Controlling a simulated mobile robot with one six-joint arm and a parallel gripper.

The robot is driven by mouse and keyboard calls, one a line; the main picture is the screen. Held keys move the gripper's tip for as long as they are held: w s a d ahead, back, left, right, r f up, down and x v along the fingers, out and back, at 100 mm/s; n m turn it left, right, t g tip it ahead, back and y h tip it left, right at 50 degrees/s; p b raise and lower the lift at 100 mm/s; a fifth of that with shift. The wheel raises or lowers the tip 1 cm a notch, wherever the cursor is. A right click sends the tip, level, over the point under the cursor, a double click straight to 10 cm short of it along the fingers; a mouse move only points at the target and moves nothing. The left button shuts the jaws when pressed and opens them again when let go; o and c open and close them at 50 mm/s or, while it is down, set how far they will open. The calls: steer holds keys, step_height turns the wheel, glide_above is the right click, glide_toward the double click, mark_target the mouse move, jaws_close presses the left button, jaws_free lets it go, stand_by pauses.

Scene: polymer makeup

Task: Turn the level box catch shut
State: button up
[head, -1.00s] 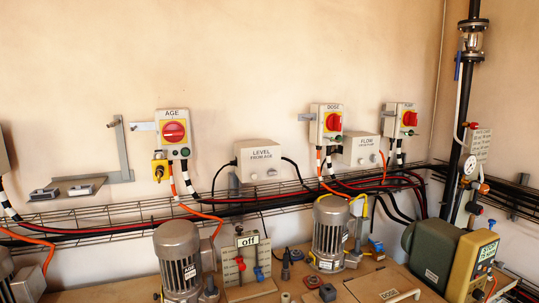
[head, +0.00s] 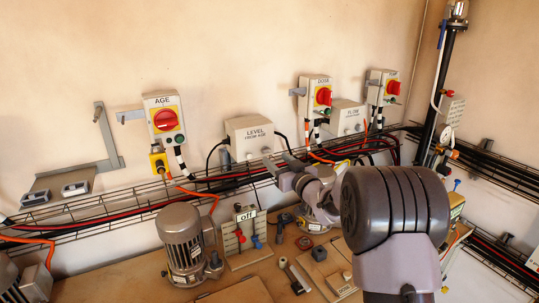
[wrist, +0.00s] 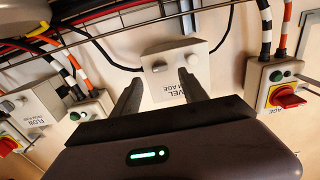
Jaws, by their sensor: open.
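The level box (head: 248,131) is a pale box on the wall, labelled LEVEL. In the wrist view the level box (wrist: 170,60) appears upside down, with two small round knobs on its face, one grey-white (wrist: 159,67) and one lighter (wrist: 193,59). I cannot tell which is the catch or how it is turned. My gripper (head: 279,160) is in front of the box's lower right corner in the head view. In the wrist view my gripper (wrist: 160,78) has its two dark fingers spread, pointing at the box face, with nothing between them. Contact with the box cannot be made out.
The AGE switch box (head: 164,125) is left of the level box, and the DOSE switch box (head: 315,97) and FLOW box (head: 346,118) are right. A wire cable tray (head: 95,222) runs below. A motor (head: 182,245) and lever panel (head: 240,238) stand on the bench.

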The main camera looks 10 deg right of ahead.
mark_target(267, 152)
steer(key=x, duration=0.5)
steer(key=shift+w+a, duration=0.1)
steer(key=shift+w, duration=0.1)
jaws_close()
